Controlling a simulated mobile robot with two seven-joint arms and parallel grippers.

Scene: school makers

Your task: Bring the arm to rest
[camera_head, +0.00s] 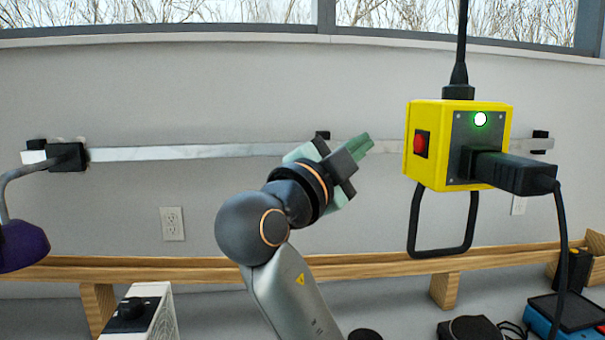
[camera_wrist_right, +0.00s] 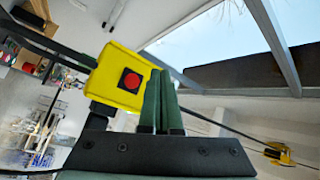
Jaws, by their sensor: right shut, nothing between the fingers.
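My right gripper (camera_head: 360,146) is raised in front of the grey wall, with its green fingers pointing up and to the right. In the right wrist view its two green fingers (camera_wrist_right: 160,100) are together with nothing between them. It is apart from the yellow power box (camera_head: 428,180), to the left of it in the head view. The box hangs from a black cable and has a red button, a lit green light and a black plug in its front. The box also shows behind the fingers in the right wrist view (camera_wrist_right: 108,82). My left gripper is not in view.
A metal strip (camera_head: 200,152) runs along the wall above a wooden shelf rail (camera_head: 350,268). A purple lamp (camera_head: 22,246) is at the left edge. A white device (camera_head: 150,312) stands at the lower left. A black plug cable (camera_head: 562,240) hangs down at the right.

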